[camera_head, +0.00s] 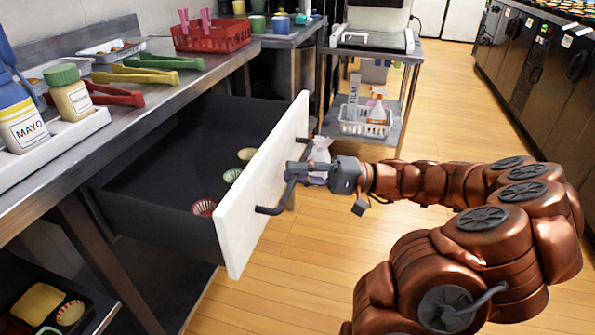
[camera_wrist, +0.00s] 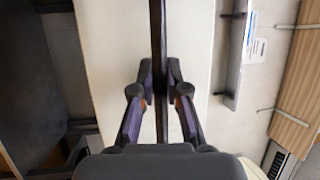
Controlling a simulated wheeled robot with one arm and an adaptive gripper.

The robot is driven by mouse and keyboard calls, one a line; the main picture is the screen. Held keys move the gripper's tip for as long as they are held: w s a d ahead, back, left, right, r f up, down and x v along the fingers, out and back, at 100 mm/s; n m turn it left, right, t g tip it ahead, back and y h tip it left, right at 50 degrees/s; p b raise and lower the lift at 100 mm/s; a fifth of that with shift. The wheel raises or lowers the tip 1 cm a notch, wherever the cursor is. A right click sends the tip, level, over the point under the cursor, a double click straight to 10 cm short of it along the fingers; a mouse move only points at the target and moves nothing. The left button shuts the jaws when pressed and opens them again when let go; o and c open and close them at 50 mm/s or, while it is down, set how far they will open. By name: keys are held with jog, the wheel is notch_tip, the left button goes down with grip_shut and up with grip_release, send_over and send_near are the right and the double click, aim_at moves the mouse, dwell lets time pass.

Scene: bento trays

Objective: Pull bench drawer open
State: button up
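The bench drawer (camera_head: 151,172) stands pulled well out from under the steel bench, its dark inside showing. Its white front (camera_head: 244,222) faces my arm and carries a dark bar handle (camera_head: 270,210). My gripper (camera_head: 298,174) is at the handle, in front of the drawer front. In the wrist view the handle bar (camera_wrist: 158,28) runs between my gripper's two fingers (camera_wrist: 159,80), with the fingertips close against it on both sides. Part of the handle is hidden behind the gripper in the head view.
Small cups, including a red one (camera_head: 204,207) and a green one (camera_head: 232,175), sit in the drawer. Sauce bottles (camera_head: 72,95), tongs (camera_head: 150,75) and a red basket (camera_head: 211,37) are on the bench. A cart (camera_head: 407,75) stands behind; wooden floor is clear to the right.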

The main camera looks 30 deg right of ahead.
jog(key=o, duration=0.4)
jog(key=shift+o, duration=0.2)
jog(key=shift+d, duration=0.15)
jog(key=v, duration=1.1)
jog(key=shift+s+d+f, duration=0.15)
jog(key=shift+s+d, duration=0.05)
jog(key=shift+d, duration=0.1)
